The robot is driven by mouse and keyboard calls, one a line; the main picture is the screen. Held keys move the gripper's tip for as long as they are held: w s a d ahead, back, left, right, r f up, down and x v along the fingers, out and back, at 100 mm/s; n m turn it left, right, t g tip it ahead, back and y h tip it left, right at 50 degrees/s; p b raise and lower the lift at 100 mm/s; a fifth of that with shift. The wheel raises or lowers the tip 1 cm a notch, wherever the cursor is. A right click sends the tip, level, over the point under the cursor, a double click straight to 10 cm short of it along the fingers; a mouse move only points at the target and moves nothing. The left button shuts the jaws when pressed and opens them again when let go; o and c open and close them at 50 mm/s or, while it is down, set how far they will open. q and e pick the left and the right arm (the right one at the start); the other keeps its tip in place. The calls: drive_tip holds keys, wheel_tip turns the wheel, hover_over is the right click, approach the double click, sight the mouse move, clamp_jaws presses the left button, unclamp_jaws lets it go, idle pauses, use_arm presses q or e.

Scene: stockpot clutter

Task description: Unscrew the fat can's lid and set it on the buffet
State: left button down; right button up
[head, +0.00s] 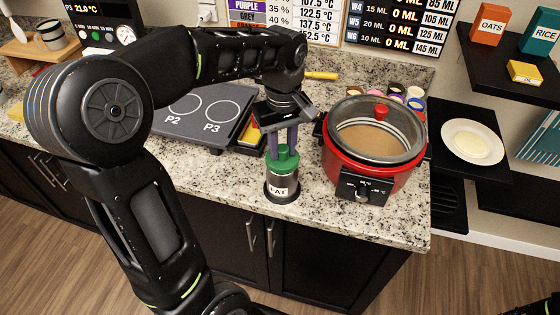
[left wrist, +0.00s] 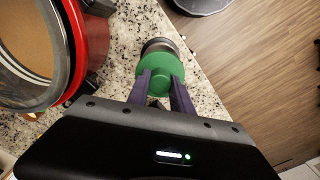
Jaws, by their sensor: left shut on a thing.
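The fat can (head: 283,190) is a metal cylinder with a white label, of which I can read "AT". It stands upright near the front edge of the granite counter (head: 330,215). Its green lid (head: 284,167) has a raised knob and appears seated on the can's top. My left gripper (head: 283,143) comes down from above, its purple fingers shut on the lid's knob. In the left wrist view the lid (left wrist: 160,70) lies between the fingertips (left wrist: 160,84), with the can's metal side (left wrist: 158,44) just beyond. I take the granite counter to be the buffet. My right gripper is not in view.
A red cooker (head: 400,180) with a glass lid stands close to the can's right. A dark hot plate (head: 205,115) lies behind left. Several small cups (head: 396,88) stand behind the cooker. Bare counter shows left and front right of the can.

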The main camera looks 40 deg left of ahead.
sight(282, 148)
use_arm(q)
drive_tip(key=shift+r, duration=0.1)
idle(0.3)
drive_tip(key=shift+r+p, duration=0.5)
drive_tip(key=shift+r, duration=2)
